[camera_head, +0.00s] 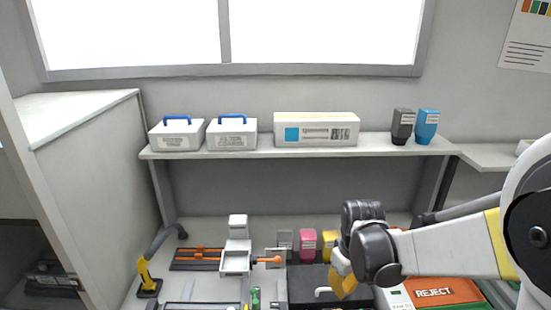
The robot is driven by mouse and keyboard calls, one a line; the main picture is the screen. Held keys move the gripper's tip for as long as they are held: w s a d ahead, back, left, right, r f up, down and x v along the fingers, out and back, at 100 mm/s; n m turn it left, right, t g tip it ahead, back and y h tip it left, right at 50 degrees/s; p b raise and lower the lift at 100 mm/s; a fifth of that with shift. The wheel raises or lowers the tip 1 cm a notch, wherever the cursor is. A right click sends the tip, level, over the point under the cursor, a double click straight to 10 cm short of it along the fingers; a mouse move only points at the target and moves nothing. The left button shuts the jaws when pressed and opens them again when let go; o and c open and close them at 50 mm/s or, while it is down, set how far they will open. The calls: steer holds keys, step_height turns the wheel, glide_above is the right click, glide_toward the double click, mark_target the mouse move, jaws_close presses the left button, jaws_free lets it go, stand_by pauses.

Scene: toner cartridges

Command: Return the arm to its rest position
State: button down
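My gripper (342,284) hangs at the end of my arm, which reaches in from the right. Yellow parts show at its lower end, above the right part of the bench. Its fingertips are not clear, so I cannot tell whether it is open or shut. I see no toner cartridge in it. A black cartridge (403,125) and a blue cartridge (426,126) stand on the shelf.
The shelf (250,152) holds two white boxes with blue handles (176,136) and a long labelled box (316,130). An orange REJECT bin (440,292) lies under my arm. A white fixture with an orange-knobbed lever (236,262) and a black case (305,284) stand left of my gripper.

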steer(key=s+r+m+t+b, duration=0.2)
steer(key=s+m+t+b, duration=0.3)
steer(key=s+b, duration=0.5)
steer(key=s+t, duration=0.1)
steer(key=s, duration=0.2)
steer(key=shift+s+b, duration=0.2)
steer(key=shift+b, duration=0.15)
steer(key=shift+d, duration=0.1)
stand_by(0.8)
